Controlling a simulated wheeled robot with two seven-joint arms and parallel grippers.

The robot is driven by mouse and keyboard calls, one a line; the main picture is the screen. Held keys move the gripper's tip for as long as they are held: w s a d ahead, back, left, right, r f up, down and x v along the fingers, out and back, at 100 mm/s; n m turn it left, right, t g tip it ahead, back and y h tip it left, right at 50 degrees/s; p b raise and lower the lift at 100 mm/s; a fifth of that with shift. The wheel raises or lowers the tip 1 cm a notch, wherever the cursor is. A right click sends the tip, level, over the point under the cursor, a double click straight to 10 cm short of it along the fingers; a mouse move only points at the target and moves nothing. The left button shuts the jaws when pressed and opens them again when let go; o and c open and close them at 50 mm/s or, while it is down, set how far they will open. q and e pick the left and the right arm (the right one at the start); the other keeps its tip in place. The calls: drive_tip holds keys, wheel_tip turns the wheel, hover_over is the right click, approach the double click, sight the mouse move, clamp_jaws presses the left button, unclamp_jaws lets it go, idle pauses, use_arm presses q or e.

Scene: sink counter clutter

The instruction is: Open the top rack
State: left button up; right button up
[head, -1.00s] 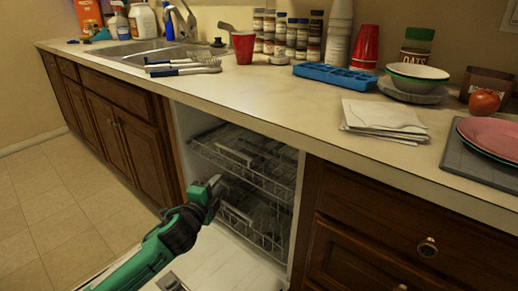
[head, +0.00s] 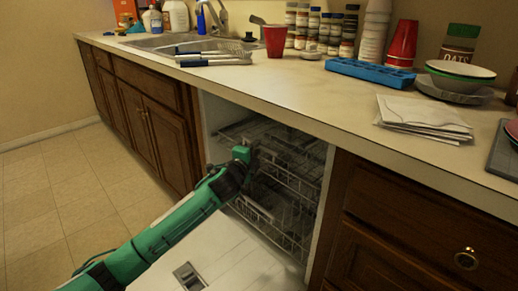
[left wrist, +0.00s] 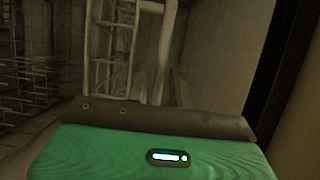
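The dishwasher stands open under the counter. Its top rack (head: 300,168) is a grey wire rack inside the cavity. My left gripper (head: 250,152) is at the rack's front left part in the head view, partly overlapping it. In the left wrist view, wire rack bars (left wrist: 112,45) stand close beyond the gripper. Two finger-like prongs (left wrist: 160,88) show apart there, with a pale upright bar behind them. The picture is dark, and contact with the rack cannot be told. My right gripper is not in view.
The lower rack (head: 268,222) sits below. The dishwasher door (head: 235,262) lies folded down in front. The counter (head: 320,90) overhangs the opening, with a red cup (head: 275,41) and papers (head: 422,115) on it. Wooden cabinets (head: 150,125) flank both sides.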

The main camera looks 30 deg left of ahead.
use_arm(q)
drive_tip(key=shift+w+b, duration=0.35)
drive_tip(key=shift+w, duration=1.3)
clamp_jaws()
